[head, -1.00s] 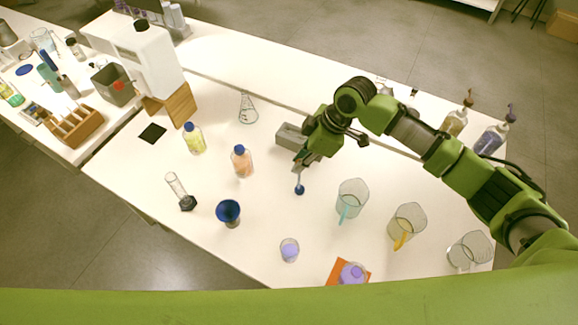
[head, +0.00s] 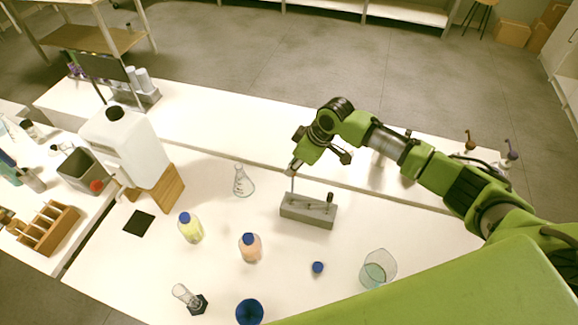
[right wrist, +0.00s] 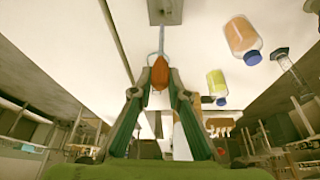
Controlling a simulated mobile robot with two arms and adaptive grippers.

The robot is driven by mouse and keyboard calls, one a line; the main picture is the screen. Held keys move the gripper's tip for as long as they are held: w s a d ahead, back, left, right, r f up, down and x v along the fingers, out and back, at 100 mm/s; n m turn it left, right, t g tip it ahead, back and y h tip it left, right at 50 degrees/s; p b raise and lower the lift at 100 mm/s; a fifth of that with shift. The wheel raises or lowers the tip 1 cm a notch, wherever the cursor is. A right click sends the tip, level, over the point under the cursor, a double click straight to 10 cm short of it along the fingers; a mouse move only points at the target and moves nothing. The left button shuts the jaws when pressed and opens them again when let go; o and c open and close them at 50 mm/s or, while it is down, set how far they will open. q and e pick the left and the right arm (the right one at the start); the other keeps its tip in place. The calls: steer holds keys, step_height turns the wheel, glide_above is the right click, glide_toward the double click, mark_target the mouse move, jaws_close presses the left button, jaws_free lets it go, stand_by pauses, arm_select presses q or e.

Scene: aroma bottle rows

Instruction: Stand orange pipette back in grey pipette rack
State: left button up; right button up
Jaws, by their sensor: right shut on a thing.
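The grey pipette rack (head: 308,212) stands on the white table in the head view. Its end also shows at the top of the right wrist view (right wrist: 166,9). My right gripper (head: 295,164) is above the rack's left end. It is shut on the orange pipette, whose orange bulb (right wrist: 160,73) sits between the fingertips in the right wrist view. The thin clear stem (right wrist: 161,40) points at the rack. In the head view the stem looks roughly upright, its lower end at the rack's left part; I cannot tell whether it is in a hole. My left gripper is not in view.
A small dark upright piece (head: 329,198) is at the rack's right end. A conical flask (head: 243,182), a yellow bottle (head: 190,228), an orange bottle (head: 250,249) and a blue cap (head: 318,267) stand around it. A beaker (head: 378,268) is at front right.

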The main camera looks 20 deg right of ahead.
steer(key=shift+w+a+f, duration=0.15)
steer(key=shift+w+f, duration=0.05)
steer(key=shift+f, duration=0.35)
steer(key=shift+s+f+b, duration=0.1)
steer(key=shift+f+b, duration=0.35)
steer(key=shift+b, duration=0.05)
steer(key=shift+f+b, duration=0.45)
steer(key=shift+f, duration=0.55)
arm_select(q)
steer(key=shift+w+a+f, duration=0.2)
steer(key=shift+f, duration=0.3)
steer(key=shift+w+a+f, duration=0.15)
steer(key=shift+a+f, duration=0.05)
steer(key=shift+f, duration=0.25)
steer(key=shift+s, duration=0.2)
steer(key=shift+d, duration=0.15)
arm_select(e)
steer(key=shift+f, duration=0.3)
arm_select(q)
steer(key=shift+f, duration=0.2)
arm_select(e)
steer(key=shift+f, duration=0.2)
